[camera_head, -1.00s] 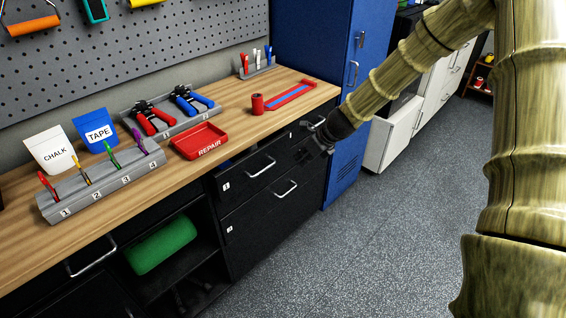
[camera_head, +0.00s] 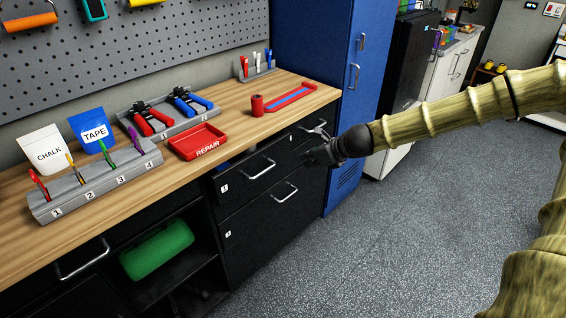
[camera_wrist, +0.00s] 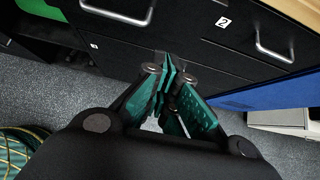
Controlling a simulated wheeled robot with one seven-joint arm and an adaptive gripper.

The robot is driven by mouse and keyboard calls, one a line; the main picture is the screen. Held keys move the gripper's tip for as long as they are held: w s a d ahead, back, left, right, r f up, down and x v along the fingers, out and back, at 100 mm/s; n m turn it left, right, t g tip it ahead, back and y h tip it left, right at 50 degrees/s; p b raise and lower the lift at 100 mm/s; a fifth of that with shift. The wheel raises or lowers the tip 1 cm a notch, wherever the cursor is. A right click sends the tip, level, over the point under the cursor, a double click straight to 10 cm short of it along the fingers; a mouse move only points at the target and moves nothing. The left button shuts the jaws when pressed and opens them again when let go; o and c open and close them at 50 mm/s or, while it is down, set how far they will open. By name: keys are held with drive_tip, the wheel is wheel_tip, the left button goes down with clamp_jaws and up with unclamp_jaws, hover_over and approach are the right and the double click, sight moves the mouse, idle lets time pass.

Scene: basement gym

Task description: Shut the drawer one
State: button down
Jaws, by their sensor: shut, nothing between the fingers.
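Drawer one (camera_head: 240,186) is a black drawer under the workbench, with a "1" label and a metal bar handle (camera_head: 262,169). Its front stands out a little from the bench, and a blue item shows in the narrow gap behind it. My gripper (camera_head: 312,157) is at the drawers' right end, to the right of drawer one's handle and just below drawer two's handle (camera_head: 317,130). In the wrist view the teal fingers (camera_wrist: 172,82) are together and empty, close to the dark fronts. I cannot tell whether they touch. Drawer two's label (camera_wrist: 222,22) also shows there.
A larger black front with a handle (camera_head: 286,190) lies below drawer one. The wooden benchtop (camera_head: 230,136) holds a red REPAIR tray (camera_head: 197,142) and tool racks. A blue locker (camera_head: 345,90) stands just right. The speckled floor (camera_head: 400,240) in front is clear.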

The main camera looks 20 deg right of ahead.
approach(283, 160)
drive_tip(key=shift+s+a+f, duration=1.2)
drive_tip(key=shift+a+f, duration=0.1)
drive_tip(key=shift+a, duration=0.4)
drive_tip(key=shift+w+a, duration=0.3)
drive_tip(key=shift+w, duration=0.35)
drive_tip(key=shift+w+a, duration=0.3)
drive_tip(key=shift+w, duration=0.35)
drive_tip(key=shift+w+a, duration=0.3)
drive_tip(key=shift+w, duration=0.35)
